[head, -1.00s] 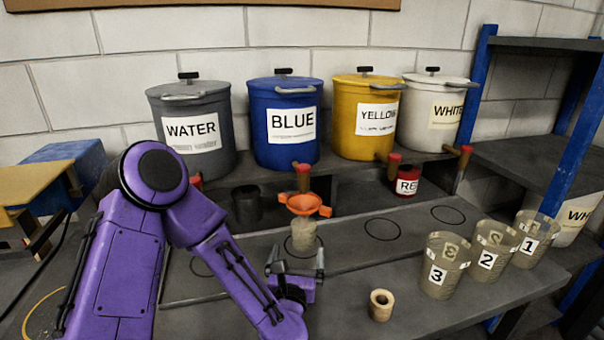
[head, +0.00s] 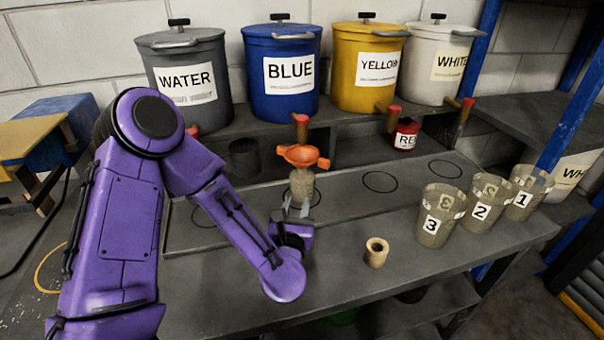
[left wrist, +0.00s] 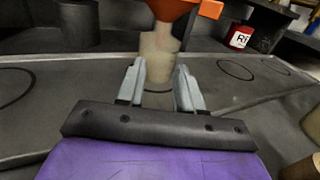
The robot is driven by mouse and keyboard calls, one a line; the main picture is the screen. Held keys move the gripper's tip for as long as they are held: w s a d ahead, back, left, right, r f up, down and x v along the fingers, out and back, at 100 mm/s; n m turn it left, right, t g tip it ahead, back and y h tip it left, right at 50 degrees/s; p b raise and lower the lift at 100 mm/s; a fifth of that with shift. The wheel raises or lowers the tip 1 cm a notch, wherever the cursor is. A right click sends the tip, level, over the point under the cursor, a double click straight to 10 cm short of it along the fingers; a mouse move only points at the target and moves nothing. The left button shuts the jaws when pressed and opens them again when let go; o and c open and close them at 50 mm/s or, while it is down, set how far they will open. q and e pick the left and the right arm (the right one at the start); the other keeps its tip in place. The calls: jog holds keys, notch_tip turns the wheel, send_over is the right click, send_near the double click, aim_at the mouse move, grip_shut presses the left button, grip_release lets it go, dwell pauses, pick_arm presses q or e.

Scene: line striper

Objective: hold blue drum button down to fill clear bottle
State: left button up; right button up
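The blue drum (head: 281,75), labelled BLUE, stands on the raised shelf. Its brown tap with a red top (head: 300,120) points down at the front. The clear bottle (head: 302,187) stands upright under that tap with an orange funnel (head: 303,156) in its mouth. No blue liquid shows in it. My left gripper (head: 297,209) is in front of the bottle, its fingers spread and pointing at it. In the left wrist view, the bottle (left wrist: 158,55) shows between and beyond the open fingertips (left wrist: 160,75); I cannot tell whether they touch it. My right gripper is out of view.
Grey WATER (head: 186,85), yellow (head: 367,80) and white (head: 435,65) drums flank the blue one. Numbered cups 3 (head: 438,215), 2 (head: 483,205) and 1 (head: 525,193) stand at right. A small wooden cylinder (head: 376,252) sits on the front bench. A red can (head: 404,135) stands behind.

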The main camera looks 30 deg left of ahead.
pick_arm(q)
grip_shut()
jog(key=shift+r, duration=0.1)
dwell(1.2)
